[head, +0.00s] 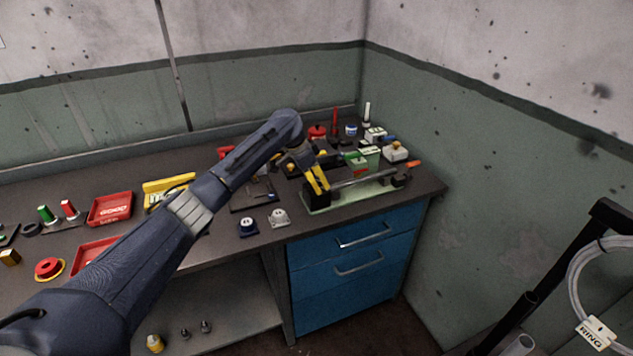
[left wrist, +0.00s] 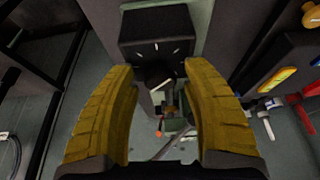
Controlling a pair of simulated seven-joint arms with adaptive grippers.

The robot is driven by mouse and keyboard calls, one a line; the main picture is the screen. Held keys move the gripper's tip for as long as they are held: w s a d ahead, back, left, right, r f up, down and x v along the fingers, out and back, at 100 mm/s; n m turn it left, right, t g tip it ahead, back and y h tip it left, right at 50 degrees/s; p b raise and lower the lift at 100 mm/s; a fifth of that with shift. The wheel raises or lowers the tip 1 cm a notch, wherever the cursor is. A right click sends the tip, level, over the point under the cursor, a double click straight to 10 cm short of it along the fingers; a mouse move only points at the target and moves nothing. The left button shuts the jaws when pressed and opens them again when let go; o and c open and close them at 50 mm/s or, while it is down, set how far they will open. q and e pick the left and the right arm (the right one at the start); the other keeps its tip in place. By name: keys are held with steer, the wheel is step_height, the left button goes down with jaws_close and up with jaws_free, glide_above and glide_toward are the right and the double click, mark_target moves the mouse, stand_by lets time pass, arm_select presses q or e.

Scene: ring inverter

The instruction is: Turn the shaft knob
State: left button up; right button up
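The shaft knob (left wrist: 158,77) is a small dark round knob with a pale pointer line, on a black box (left wrist: 158,35) with white tick marks. My left gripper (head: 318,184) has yellow fingers and reaches down to this box at the left end of a pale green base (head: 350,196). In the left wrist view the left gripper (left wrist: 161,88) is open, with one finger on each side of the knob and visible gaps between. A metal shaft (head: 362,180) runs along the base in the head view. There the gripper hides most of the knob. My right gripper is not in view.
Several small boxes and jars, including a green box (head: 365,157), crowd the bench behind the base. Two small knobbed parts, one dark (head: 247,225) and one pale (head: 279,217), lie left of it. A green wall (head: 480,190) stands to the right.

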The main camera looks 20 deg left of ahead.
arm_select(q)
steer(key=shift+v, duration=6)
